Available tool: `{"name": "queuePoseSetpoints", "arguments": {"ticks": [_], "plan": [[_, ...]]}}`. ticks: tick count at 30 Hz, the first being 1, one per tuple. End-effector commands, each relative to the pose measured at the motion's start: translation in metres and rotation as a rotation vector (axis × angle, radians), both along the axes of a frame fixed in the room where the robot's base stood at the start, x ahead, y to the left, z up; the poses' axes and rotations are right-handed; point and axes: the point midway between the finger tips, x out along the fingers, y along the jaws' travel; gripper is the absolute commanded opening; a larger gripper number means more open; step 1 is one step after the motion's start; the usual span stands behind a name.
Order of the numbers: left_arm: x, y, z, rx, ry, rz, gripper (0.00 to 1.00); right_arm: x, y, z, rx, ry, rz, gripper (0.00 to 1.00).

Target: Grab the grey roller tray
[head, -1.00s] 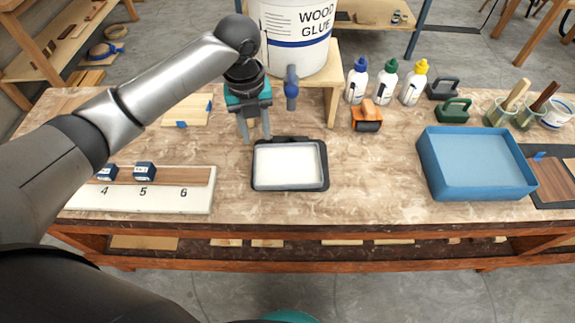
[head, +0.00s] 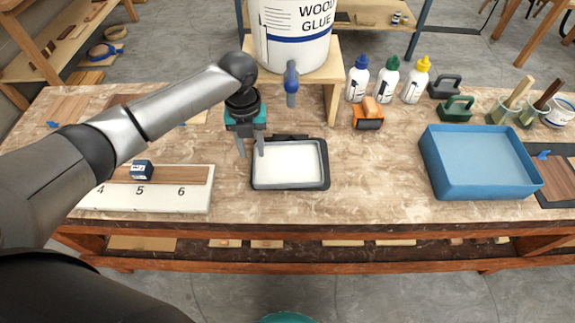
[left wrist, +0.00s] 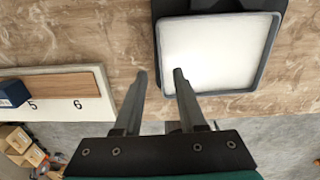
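The grey roller tray (head: 290,187) lies flat on the workbench, a shallow dark rectangle with a white inside and a dark tab at its back edge. It also shows in the left wrist view (left wrist: 271,52). My left gripper (head: 251,152) is open and empty at the tray's left side. In the left wrist view the two fingertips (left wrist: 160,74) lie either side of the tray's left wall, one outside over the wood, one over the white inside. I cannot tell how high they are above the rim. My right gripper is not in view.
A numbered board (head: 150,200) with a dark blue block (head: 141,170) lies left of the tray. A glue bucket (head: 290,45) stands on a wooden stand behind. An orange tool (head: 368,118) and glue bottles are behind right; a blue bin (head: 480,180) is right. Bench between is clear.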

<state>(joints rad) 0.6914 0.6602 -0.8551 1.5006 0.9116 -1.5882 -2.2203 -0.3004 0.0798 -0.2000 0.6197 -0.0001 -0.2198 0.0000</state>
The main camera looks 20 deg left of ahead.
Motion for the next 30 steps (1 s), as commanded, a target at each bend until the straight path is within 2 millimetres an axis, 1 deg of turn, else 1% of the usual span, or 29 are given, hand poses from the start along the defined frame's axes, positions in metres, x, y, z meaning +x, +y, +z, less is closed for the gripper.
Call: {"name": "queuePoseSetpoints", "arguments": {"ticks": [1,3,7,10,17,27,28,30], "plan": [[-0.002,-0.001,-0.010,-0.001,0.005,0.000,0.40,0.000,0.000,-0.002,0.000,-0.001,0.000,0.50],[-0.002,-0.002,-0.022,-0.001,0.006,-0.001,0.40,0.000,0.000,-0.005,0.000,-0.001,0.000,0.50],[-0.002,-0.001,-0.039,0.000,0.004,0.000,0.40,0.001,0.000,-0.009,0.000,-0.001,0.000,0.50],[-0.002,-0.001,-0.045,0.000,0.003,-0.001,0.40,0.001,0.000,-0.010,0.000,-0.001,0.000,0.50],[-0.002,-0.001,-0.045,0.000,0.002,-0.002,0.40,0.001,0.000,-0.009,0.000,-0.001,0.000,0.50],[-0.002,-0.001,-0.045,0.001,0.001,-0.001,0.02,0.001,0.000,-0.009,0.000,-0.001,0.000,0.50],[-0.002,-0.001,-0.045,0.001,0.001,-0.001,0.00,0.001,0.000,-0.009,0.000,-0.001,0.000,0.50],[-0.002,-0.001,-0.045,0.001,0.001,-0.001,0.00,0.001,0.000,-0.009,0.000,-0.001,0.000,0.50]]}}
